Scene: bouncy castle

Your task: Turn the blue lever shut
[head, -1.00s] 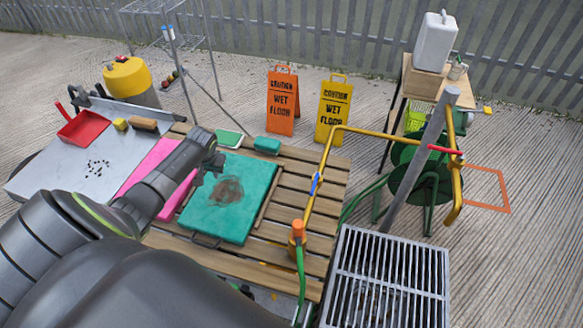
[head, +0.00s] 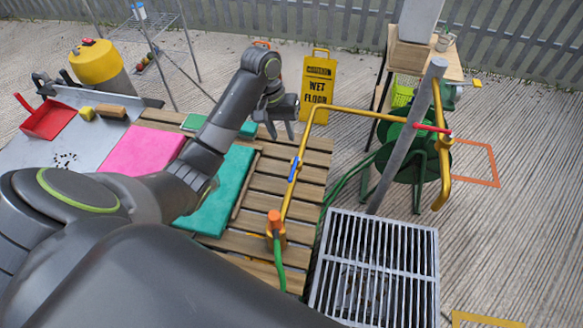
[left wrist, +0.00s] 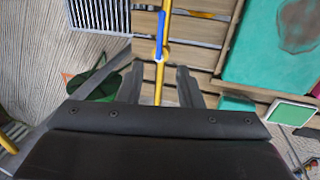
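The blue lever (head: 294,168) sits on the yellow pipe (head: 308,150) at the right edge of the wooden slatted table, lying roughly along the pipe. In the left wrist view the blue lever (left wrist: 161,28) is at top centre, beyond the fingertips. My left gripper (head: 281,131) is open and empty, with its fingers pointing down, above the far part of the table and apart from the lever. In the left wrist view the pipe runs between the open fingers (left wrist: 160,76). My right gripper is not in view.
A red lever (head: 433,128) is on the pipe further right, near a slanted grey post (head: 405,140). An orange fitting with a green hose (head: 275,222) is at the pipe's near end. A metal grate (head: 378,222) lies right of the table. A yellow wet floor sign (head: 318,88) stands behind.

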